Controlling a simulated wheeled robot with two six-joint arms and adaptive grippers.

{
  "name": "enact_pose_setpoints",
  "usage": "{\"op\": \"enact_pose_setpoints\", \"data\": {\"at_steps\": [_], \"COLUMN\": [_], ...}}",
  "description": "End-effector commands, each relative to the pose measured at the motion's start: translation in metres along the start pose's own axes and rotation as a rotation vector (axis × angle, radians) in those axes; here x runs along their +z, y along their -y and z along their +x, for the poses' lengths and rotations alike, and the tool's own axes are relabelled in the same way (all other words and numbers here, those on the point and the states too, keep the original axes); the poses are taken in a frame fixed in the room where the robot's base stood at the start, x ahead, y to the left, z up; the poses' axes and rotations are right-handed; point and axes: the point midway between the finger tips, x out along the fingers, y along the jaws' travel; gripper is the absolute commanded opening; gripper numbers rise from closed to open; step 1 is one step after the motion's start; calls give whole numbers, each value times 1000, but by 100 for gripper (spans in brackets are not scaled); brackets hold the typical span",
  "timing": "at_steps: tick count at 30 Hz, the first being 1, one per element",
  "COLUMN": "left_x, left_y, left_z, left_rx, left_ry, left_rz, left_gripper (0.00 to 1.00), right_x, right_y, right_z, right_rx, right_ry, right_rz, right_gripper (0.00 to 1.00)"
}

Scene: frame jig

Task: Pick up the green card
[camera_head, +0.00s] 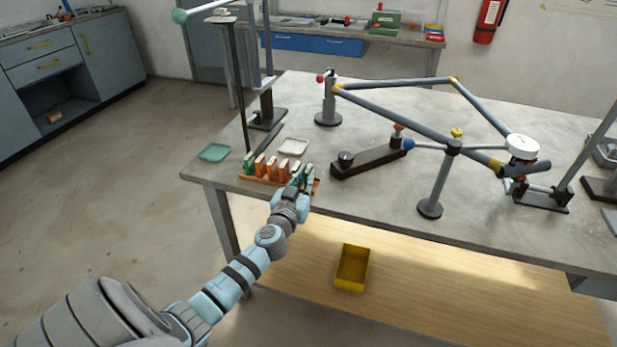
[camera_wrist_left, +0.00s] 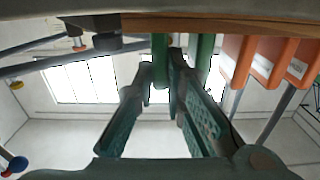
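A wooden rack (camera_head: 262,181) stands at the table's near left edge and holds a row of upright cards, some green and some orange. One green card (camera_head: 248,162) is at its left end; more green shows at its right end. My left gripper (camera_head: 301,179) is at that right end, low beside the rack. In the left wrist view, a green card (camera_wrist_left: 160,62) stands between the two fingertips of my left gripper (camera_wrist_left: 161,68). Whether both fingers press on it I cannot tell. Another green card (camera_wrist_left: 203,55) is just right of the fingers. My right gripper is not in view.
Orange cards (camera_wrist_left: 268,62) stand close by in the rack. A green tray (camera_head: 214,152) and a white tray (camera_head: 293,147) lie near it. A dark block fixture (camera_head: 368,160) is to the right. A yellow bin (camera_head: 352,267) sits below the table.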

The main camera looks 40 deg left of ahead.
Motion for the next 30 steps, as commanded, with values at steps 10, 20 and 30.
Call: {"op": "enact_pose_setpoints", "data": {"at_steps": [10,20,30], "left_x": [-2,-70,-182], "left_y": [0,0,0], "left_z": [0,0,0], "left_rx": [0,1,2], "left_ry": [-1,-3,-3], "left_rz": [0,-2,1], "left_gripper": [0,0,0], "right_x": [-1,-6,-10], "right_y": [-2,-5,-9], "right_z": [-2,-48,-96], "right_rx": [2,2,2], "right_ry": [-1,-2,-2], "right_rz": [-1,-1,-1], "right_gripper": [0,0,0]}}
